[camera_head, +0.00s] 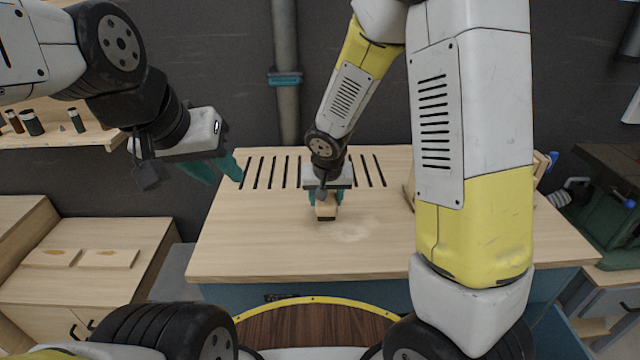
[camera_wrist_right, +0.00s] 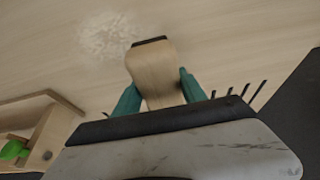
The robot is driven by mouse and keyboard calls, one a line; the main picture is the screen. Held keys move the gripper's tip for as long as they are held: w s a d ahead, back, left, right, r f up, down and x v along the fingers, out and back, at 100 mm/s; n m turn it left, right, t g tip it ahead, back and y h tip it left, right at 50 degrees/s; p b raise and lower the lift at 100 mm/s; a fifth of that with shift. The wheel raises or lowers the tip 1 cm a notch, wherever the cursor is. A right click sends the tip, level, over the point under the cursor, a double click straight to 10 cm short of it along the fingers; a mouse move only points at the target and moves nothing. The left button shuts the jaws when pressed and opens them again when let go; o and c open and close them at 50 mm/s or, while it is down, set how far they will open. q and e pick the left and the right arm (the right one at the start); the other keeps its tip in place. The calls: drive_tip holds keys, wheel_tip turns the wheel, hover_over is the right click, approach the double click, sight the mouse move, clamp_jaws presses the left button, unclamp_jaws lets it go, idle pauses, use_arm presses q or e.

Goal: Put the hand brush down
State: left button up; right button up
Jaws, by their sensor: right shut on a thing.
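The hand brush (camera_head: 326,211) has a pale wooden body and a dark bristle edge. It is in the middle of the workbench top in the head view, and it also shows in the right wrist view (camera_wrist_right: 152,70). My right gripper (camera_head: 326,197) is shut on it, with a teal finger on each side. The brush is at or just above the bench; I cannot tell if it touches. My left gripper (camera_head: 222,170) is over the bench's left edge, away from the brush. Its teal fingers are seen from the side, so their opening is unclear.
The wooden workbench (camera_head: 260,235) has a row of dark slots at the back. A pale dusty patch (camera_head: 345,228) lies beside the brush. A wooden box-like thing with a green item (camera_wrist_right: 14,149) shows in the right wrist view. The bench's front left is clear.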

drive_tip(key=w, duration=0.5)
drive_tip(key=shift+w+a+f, duration=0.2)
drive_tip(key=shift+a+f, duration=0.05)
drive_tip(key=shift+f, duration=1.75)
drive_tip(key=shift+f, duration=0.15)
drive_tip(key=o, duration=1.5)
